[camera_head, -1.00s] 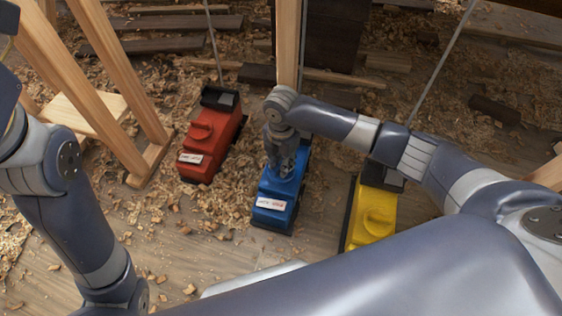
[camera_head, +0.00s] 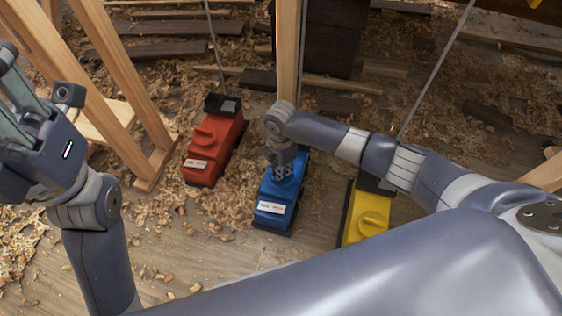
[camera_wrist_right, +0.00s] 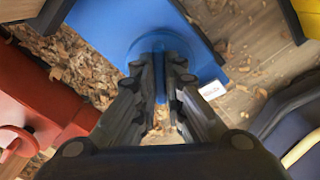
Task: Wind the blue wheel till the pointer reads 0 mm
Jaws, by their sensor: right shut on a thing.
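The blue unit (camera_head: 275,190) stands on the floor in the middle of the head view, with a white label on its near end. My right gripper (camera_head: 284,172) reaches down onto its top from above. In the right wrist view my right gripper (camera_wrist_right: 161,98) is shut on the upright blue grip of the round blue wheel (camera_wrist_right: 145,42). The gripper hides much of the wheel in the head view. I cannot make out the pointer or a readable scale. My left gripper (camera_head: 14,98) is at the left edge, its two fingers apart and empty, the tips partly cut off.
A red unit (camera_head: 212,142) stands to the left and a yellow unit (camera_head: 366,216) to the right, partly behind my right arm. Wooden props (camera_head: 120,75) rise at the left and a post (camera_head: 288,50) behind the blue unit. Shavings and planks litter the floor.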

